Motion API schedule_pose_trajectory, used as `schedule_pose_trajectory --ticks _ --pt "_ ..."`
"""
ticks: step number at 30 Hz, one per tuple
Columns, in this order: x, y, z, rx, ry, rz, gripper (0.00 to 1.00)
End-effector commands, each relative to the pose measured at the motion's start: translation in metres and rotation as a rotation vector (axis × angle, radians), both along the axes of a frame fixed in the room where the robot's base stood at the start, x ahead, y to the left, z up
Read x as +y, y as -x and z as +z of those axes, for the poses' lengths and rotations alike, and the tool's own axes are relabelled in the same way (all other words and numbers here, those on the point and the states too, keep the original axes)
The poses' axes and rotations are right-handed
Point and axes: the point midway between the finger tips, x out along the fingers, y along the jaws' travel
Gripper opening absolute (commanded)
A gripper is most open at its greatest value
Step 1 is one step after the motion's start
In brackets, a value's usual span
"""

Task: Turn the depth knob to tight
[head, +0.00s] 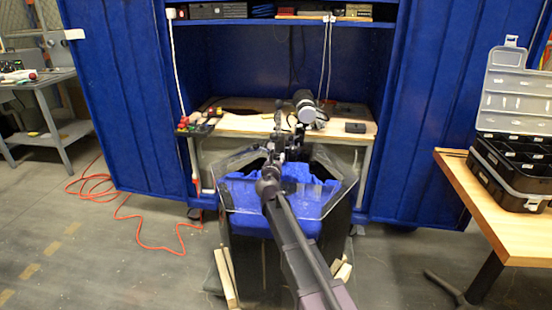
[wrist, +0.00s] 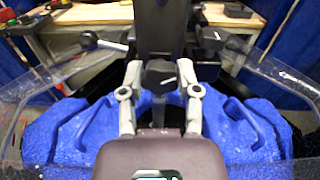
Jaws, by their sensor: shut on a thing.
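The depth knob (wrist: 160,77) is a dark grey piece with a white pointer mark, seen in the middle of the wrist view. The mark slants slightly up toward the right. My gripper (wrist: 161,68) has its two grey fingers on either side of the knob, closed on it. In the head view my gripper (head: 272,168) is over the back part of the clear-walled tank (head: 235,207), and the knob is too small to make out there. The scale or wording around the knob is not readable.
Blue rough material (wrist: 60,135) lies in the tank below my gripper. A lever with a black ball (wrist: 90,39) stands left of the knob, and a dark upright post (wrist: 160,30) rises behind it. A wooden bench (head: 240,124) is behind; a toolbox (head: 512,155) stands at right.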

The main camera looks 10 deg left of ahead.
Motion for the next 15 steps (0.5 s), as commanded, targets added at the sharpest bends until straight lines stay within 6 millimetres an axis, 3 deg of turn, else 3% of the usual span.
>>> schedule_pose_trajectory --ticks 15 --pt "0.0003 -0.0013 0.0003 -0.012 -0.247 -0.004 0.00"
